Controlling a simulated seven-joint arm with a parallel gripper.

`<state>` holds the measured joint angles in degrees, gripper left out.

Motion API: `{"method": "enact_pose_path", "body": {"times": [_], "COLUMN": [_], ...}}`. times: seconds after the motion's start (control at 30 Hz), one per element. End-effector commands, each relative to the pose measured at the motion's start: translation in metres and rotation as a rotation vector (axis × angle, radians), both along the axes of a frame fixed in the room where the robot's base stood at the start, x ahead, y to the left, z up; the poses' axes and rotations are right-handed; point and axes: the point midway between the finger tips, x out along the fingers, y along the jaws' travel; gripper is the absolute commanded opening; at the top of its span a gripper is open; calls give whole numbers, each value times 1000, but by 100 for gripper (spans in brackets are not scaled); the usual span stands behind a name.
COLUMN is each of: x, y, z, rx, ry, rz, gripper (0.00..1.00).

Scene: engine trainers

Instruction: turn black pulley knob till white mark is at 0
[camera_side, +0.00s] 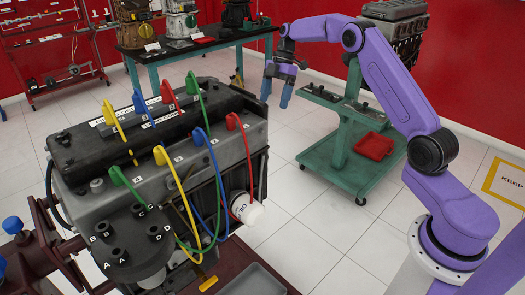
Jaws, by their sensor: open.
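My gripper (276,93) hangs in the air at the upper middle of the side view, fingers pointing down. Its two blue fingers are apart and hold nothing. It is beyond the right rear of the big grey engine (85,195) and touches nothing that I can see. I cannot pick out the black pulley knob with certainty, and I see neither its white mark nor a 0. A dark round cap with lettered posts (135,245) stands at the engine's near end. The engine's far side is hidden.
Red, green, yellow and blue leads (206,137) arch over the engine. A white cylinder (246,208) sticks out at its right. A green trolley (340,155) with a red tray (374,146) stands behind. A bench (190,52) stands at the back.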

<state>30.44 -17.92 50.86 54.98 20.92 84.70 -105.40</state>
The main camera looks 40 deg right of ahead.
Motion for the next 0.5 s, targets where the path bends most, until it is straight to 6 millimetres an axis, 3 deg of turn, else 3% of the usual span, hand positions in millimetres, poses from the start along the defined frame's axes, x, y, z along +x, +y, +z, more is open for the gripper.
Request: {"method": "enact_pose_path", "body": {"times": [0.27,0.5], "x": [-2,-6], "y": [7,23], "z": [-28,-68], "rx": [0,1], "ry": [2,3], "rz": [1,0], "gripper": [82,82]}}
